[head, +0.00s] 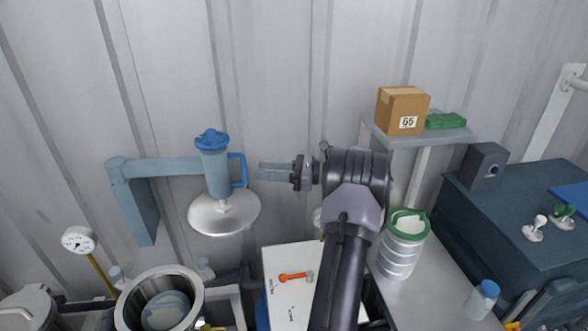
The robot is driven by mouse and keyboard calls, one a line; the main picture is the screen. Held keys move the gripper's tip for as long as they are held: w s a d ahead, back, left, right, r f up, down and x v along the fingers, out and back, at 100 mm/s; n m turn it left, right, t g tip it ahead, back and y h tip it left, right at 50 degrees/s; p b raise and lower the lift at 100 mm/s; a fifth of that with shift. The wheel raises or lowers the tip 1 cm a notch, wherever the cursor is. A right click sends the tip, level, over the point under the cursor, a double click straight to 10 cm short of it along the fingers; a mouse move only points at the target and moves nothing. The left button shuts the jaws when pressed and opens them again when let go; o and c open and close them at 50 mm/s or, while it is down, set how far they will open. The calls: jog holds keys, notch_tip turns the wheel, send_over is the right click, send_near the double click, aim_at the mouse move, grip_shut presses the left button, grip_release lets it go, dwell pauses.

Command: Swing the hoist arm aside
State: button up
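The hoist arm (165,168) is a blue-grey beam running right from a wall bracket (138,207). At its right end is an upright blue cylinder (214,172) with a blue knob (212,139) on top and a blue loop handle (243,170) on its right side. A round metal lid (224,215) hangs under the cylinder. My gripper (266,172) is to the right of the handle, its fingers pointing left towards it.
An open steel vessel (193,321) stands below left of the lid, and a pressure gauge (79,239) is further left. A white board with an orange-handled tool (295,276) lies below my gripper. A green-rimmed canister (404,245) and a shelf with a cardboard box (402,109) are right.

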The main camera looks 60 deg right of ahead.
jog(key=p+v, duration=0.1)
jog(key=v, duration=0.9)
jog(key=shift+s, duration=0.4)
jog(key=shift+d, duration=0.15)
